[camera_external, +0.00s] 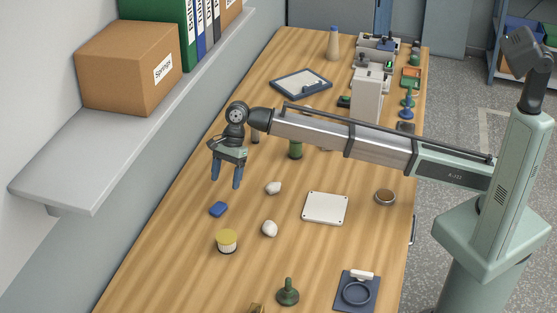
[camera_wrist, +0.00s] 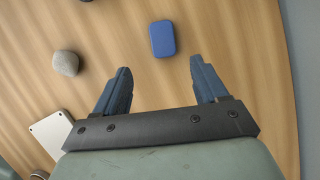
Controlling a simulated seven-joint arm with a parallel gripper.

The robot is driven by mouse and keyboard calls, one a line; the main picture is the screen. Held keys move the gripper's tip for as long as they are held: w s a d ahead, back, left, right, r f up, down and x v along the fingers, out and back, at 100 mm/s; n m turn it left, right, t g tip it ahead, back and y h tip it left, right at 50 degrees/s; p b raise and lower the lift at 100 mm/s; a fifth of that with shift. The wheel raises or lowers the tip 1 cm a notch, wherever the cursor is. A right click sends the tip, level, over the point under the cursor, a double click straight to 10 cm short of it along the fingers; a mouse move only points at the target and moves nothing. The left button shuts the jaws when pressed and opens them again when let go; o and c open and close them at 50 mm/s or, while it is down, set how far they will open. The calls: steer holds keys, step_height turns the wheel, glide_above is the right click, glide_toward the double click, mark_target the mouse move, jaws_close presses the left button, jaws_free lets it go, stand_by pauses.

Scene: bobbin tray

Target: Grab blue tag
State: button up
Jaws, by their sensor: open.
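The blue tag (camera_external: 218,209) is a small rounded block lying flat on the wooden table, left of centre in the external view. It also shows in the wrist view (camera_wrist: 162,39), near the top middle, beyond the fingertips and roughly between their lines. My gripper (camera_external: 227,184) hangs above the table with its blue fingers pointing down, apart from the tag. In the wrist view my gripper (camera_wrist: 159,66) is open with nothing between the fingers.
A white square plate (camera_external: 325,208) lies further right. A wall shelf (camera_external: 55,180) overhangs the left. Bare wood surrounds the tag.

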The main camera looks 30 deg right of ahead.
mark_target(219, 207)
steer(key=x, duration=0.8)
steer(key=shift+a+f, duration=0.3)
steer(key=shift+a, duration=0.15)
steer(key=shift+c, duration=0.2)
steer(key=c, duration=1.1)
steer(key=shift+r, duration=0.1)
